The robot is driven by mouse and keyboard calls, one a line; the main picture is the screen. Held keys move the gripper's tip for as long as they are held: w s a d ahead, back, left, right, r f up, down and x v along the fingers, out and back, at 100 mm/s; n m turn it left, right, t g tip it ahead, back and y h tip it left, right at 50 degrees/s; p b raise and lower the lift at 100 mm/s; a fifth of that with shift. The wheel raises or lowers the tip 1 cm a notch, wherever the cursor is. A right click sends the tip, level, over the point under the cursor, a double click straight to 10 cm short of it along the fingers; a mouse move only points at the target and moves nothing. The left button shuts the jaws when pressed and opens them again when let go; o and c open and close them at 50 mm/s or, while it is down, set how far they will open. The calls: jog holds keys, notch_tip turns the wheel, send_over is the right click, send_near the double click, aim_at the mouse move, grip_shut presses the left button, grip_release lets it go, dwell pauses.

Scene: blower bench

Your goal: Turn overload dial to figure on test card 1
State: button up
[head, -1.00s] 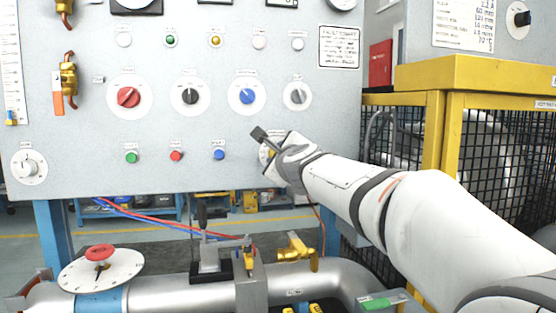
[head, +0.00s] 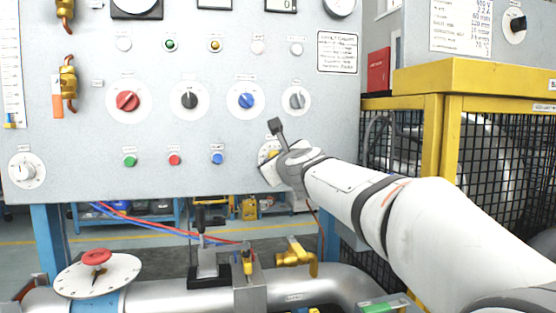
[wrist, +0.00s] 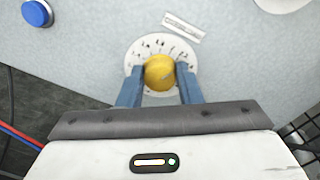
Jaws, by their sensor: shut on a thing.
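In the wrist view a yellow dial knob (wrist: 159,72) sits on a round white scale plate (wrist: 133,58) with dark figures, too small to read surely. My gripper (wrist: 160,78) has its two blue-grey fingers closed on either side of this knob. In the head view the yellow knob (head: 272,154) shows at the panel's lower right, partly hidden by my wrist. The label by it is unreadable. A white card (head: 461,25) with lines of print is on the grey box at top right; I cannot tell whether it is test card 1.
The grey panel (head: 75,105) carries red (head: 127,101), black (head: 190,96), blue (head: 246,100) and grey (head: 297,99) knobs above several push buttons. A printed chart (head: 338,52) is at its right. A pipe (head: 180,297) with a red-knobbed dial runs below. A yellow-framed cage (head: 433,130) stands right.

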jog(key=shift+f, duration=0.1)
jog(key=o, duration=1)
jog(key=shift+c, duration=0.2)
jog(key=v, duration=0.7)
jog(key=shift+s+d, duration=0.2)
jog(key=shift+s, duration=0.15)
